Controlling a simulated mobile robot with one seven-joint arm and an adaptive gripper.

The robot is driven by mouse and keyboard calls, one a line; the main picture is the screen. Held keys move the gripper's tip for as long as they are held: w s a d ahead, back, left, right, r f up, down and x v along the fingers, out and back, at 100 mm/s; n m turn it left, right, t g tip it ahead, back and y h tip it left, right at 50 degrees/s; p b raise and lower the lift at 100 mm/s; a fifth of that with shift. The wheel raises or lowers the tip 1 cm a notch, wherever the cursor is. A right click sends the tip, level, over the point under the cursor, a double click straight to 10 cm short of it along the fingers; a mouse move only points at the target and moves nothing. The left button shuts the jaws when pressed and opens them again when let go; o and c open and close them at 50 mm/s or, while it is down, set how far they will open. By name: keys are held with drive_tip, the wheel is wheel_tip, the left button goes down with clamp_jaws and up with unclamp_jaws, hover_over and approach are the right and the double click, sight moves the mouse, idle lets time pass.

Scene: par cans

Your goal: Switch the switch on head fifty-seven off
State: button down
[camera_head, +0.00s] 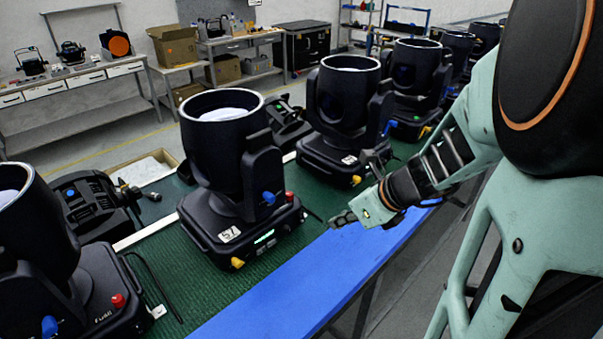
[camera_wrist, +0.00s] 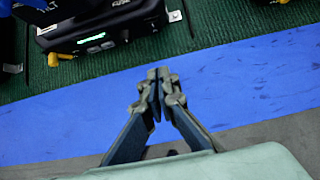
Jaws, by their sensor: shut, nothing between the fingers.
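The moving head with a label (camera_head: 229,234) that seems to read 57 stands upright on the green mat, left of centre in the head view. Its base (camera_head: 205,232) carries a green lit strip (camera_head: 264,238), a blue knob (camera_head: 269,198), a red knob (camera_head: 290,196) and a yellow knob (camera_head: 237,263). I cannot tell which part is the switch. The wrist view shows a base with a green lit strip (camera_wrist: 90,38) at the upper left. My gripper (camera_head: 343,218) is shut and empty, right of the head and apart from it; its fingertips (camera_wrist: 160,75) show over the blue strip.
Similar heads stand on both sides, one (camera_head: 345,125) behind and one (camera_head: 80,285) at the near left. A blue strip (camera_head: 315,285) runs along the bench's front edge and is clear. A dark cable (camera_head: 155,285) lies on the green mat (camera_head: 185,300).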

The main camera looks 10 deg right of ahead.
sight(302, 221)
drive_tip(key=b+x, duration=0.2)
drive_tip(key=x, duration=0.7)
drive_tip(key=shift+s+f, duration=0.1)
drive_tip(key=shift+w+a+p, duration=0.25)
drive_tip(key=shift+w+a, duration=0.1)
drive_tip(key=shift+w, duration=0.2)
drive_tip(key=shift+w+a+p, duration=0.25)
drive_tip(key=shift+w+a, duration=0.05)
drive_tip(key=shift+w, duration=0.25)
drive_tip(key=shift+w+a, duration=0.35)
drive_tip(key=shift+w, duration=0.2)
drive_tip(key=shift+f+b, duration=0.35)
drive_tip(key=shift+b, duration=0.55)
drive_tip(key=shift+w+f+t+b, duration=0.15)
drive_tip(key=shift+t+b, duration=0.15)
drive_tip(key=shift+b, duration=0.85)
drive_tip(key=shift+a+r+p, duration=0.1)
drive_tip(key=shift+r+p, duration=1.2)
